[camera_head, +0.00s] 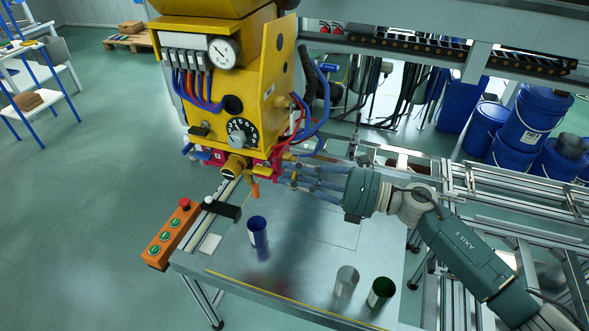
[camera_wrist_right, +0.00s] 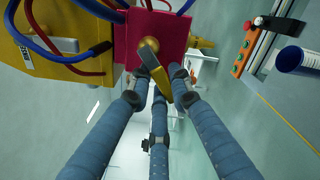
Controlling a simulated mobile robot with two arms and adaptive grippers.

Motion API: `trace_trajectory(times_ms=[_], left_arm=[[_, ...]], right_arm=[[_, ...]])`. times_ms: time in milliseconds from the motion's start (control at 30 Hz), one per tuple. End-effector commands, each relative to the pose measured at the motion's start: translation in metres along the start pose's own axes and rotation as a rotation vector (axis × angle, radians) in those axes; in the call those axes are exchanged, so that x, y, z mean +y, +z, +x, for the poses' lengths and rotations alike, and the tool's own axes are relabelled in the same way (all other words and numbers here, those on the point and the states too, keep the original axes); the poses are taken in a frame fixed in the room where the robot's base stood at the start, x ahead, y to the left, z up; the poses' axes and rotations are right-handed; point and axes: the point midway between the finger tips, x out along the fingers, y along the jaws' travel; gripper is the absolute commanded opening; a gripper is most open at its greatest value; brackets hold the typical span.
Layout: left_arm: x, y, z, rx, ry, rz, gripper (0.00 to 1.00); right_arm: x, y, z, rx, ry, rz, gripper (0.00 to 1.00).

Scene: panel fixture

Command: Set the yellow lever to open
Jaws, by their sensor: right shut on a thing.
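The yellow lever (camera_wrist_right: 154,66) is attached to a magenta-red block (camera_wrist_right: 148,30) on the yellow machine (camera_head: 215,95). In the right wrist view it slants down and right from a round brass pivot, with a dark stripe along it. My right gripper (camera_wrist_right: 160,86) has its three blue-grey fingers closed around the lever's lower end. In the head view the right gripper (camera_head: 290,172) reaches in from the right at the machine's lower right side. The lever is small there and partly hidden by the fingers. I cannot read any open or closed mark. My left gripper is not in view.
A metal table (camera_head: 290,265) stands below the machine, carrying a blue cup (camera_head: 257,232), a grey cup (camera_head: 346,281) and a dark green cup (camera_head: 380,292). An orange button box (camera_head: 170,235) is at its left edge. Blue and red hoses hang near the gripper.

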Motion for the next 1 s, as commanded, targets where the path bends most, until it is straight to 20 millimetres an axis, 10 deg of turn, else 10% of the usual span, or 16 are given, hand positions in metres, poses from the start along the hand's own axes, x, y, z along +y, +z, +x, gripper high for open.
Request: trace_trajectory(times_ms=[1000], left_arm=[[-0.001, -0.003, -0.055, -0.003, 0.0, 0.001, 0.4]], right_arm=[[0.021, 0.012, 0.0, -0.002, 0.0, 0.654, 0.0]])
